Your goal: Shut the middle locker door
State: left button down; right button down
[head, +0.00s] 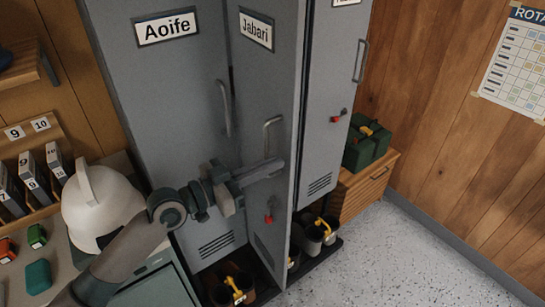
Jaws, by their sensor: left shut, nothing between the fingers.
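The middle locker door (258,95) is grey, with a "Jabari" label, a bar handle and a red tag low down. It stands ajar, its right edge swung out towards me, and hides the inside of its locker. My left gripper (275,168) is shut and empty. Its fingers lie across the front of this door, below the handle (270,133); whether they touch it I cannot tell. My right gripper is not in view.
The "Aoife" door (168,80) on the left and the right-hand door (333,90) look closed. Dark containers with yellow items stand below the lockers. A white helmet-like thing (105,205) is at left. A green case (365,145) tops a wooden cabinet (365,190). Floor at right is clear.

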pick_arm(q)
jog(key=shift+w+d, duration=0.25)
jog(key=shift+d, duration=0.15)
jog(key=shift+w+d, duration=0.1)
jog(key=shift+d, duration=0.05)
